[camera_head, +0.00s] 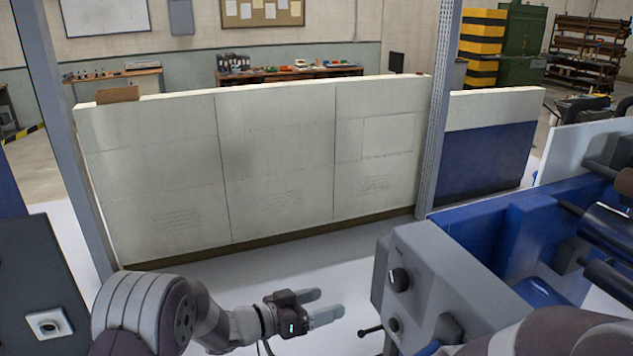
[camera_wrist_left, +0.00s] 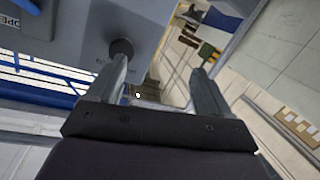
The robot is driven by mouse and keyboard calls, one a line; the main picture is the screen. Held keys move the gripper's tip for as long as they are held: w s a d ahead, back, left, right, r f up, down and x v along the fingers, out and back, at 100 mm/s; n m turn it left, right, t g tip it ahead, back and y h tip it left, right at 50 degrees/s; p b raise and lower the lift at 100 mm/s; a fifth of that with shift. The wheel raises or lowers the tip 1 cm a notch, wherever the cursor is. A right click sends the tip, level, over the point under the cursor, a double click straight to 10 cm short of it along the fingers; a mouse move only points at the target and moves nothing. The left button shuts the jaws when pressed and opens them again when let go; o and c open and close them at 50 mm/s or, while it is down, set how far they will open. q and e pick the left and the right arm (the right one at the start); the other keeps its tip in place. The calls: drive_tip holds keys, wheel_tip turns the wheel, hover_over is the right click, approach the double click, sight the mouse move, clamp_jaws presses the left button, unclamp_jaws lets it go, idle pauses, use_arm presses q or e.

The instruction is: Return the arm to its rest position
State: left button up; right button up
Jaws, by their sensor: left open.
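My left arm comes in from the lower left in the head view. Its gripper (camera_head: 326,306) points right, with its two fingers apart and nothing between them. It is left of the grey control box (camera_head: 425,275) and apart from it in that view. In the left wrist view my left gripper (camera_wrist_left: 165,75) also shows open and empty, with the box's dark knob (camera_wrist_left: 121,47) behind the left finger. Part of my right arm (camera_head: 560,335) shows at the lower right edge; its gripper is out of view.
A blue machine (camera_head: 500,225) with dark rollers (camera_head: 615,230) stands at the right. A low white partition wall (camera_head: 275,165) runs across the back. A grey post (camera_head: 437,120) rises beside the machine. A grey panel with a socket (camera_head: 48,323) is at the lower left. Floor between is clear.

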use_arm(q)
drive_tip(key=s+a+f+n+y, duration=0.2)
drive_tip(key=a+f+n+y, duration=0.2)
drive_tip(key=a+f+y, duration=0.55)
drive_tip(key=s+a+r+n+g+y, duration=0.2)
drive_tip(key=s+a, duration=0.3)
drive_tip(key=s, duration=0.6)
drive_tip(key=s+a+r+n+g+y, duration=0.2)
drive_tip(key=s+a+g, duration=0.2)
drive_tip(key=s, duration=0.7)
drive_tip(key=shift+a+r+n+g, duration=0.3)
drive_tip(key=shift+a+r+n, duration=0.1)
drive_tip(key=shift+a, duration=0.3)
drive_tip(key=shift+s, duration=0.15)
